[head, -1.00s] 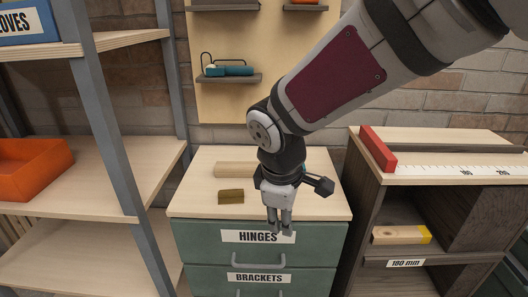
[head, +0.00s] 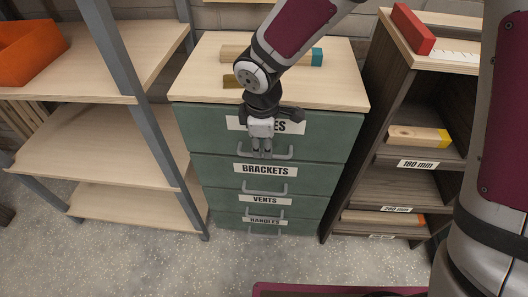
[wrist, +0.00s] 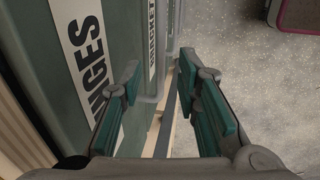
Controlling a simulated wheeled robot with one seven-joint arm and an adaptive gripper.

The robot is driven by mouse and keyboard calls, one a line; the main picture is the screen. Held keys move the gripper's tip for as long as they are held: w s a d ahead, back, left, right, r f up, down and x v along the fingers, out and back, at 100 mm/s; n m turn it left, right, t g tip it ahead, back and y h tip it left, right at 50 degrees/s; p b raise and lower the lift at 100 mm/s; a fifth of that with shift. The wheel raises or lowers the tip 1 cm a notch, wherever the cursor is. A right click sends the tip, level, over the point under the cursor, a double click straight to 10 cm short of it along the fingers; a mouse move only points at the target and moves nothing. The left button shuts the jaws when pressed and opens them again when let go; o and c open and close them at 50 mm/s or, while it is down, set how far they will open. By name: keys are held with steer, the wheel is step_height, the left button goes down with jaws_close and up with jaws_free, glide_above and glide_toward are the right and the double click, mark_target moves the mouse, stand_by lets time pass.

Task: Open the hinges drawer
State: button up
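The hinges drawer (head: 335,135) is the green top drawer of a cabinet and looks shut. Its label (head: 292,126) is partly hidden by my gripper; it also shows in the wrist view (wrist: 85,45). Its grey bar handle (head: 289,153) sits just below the label. My gripper (head: 262,155) points down in front of the drawer at the handle's left part. In the wrist view my gripper (wrist: 160,68) is open, its two teal-padded fingers apart.
Brackets (head: 315,173), vents and handles drawers lie below, shut. A wooden block and a teal-ended piece (head: 317,57) lie on the cabinet top (head: 340,92). Open shelves (head: 90,150) stand left and a dark shelf unit (head: 385,185) right. The floor (head: 225,262) in front is clear.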

steer(key=shift+w+f+b, duration=0.2)
steer(key=shift+f+b, duration=0.1)
steer(key=shift+f, duration=0.7)
steer(key=shift+w+f+b, duration=0.15)
steer(key=shift+f+b, duration=0.1)
steer(key=shift+f, duration=0.7)
steer(key=shift+c, duration=0.2)
jaws_close()
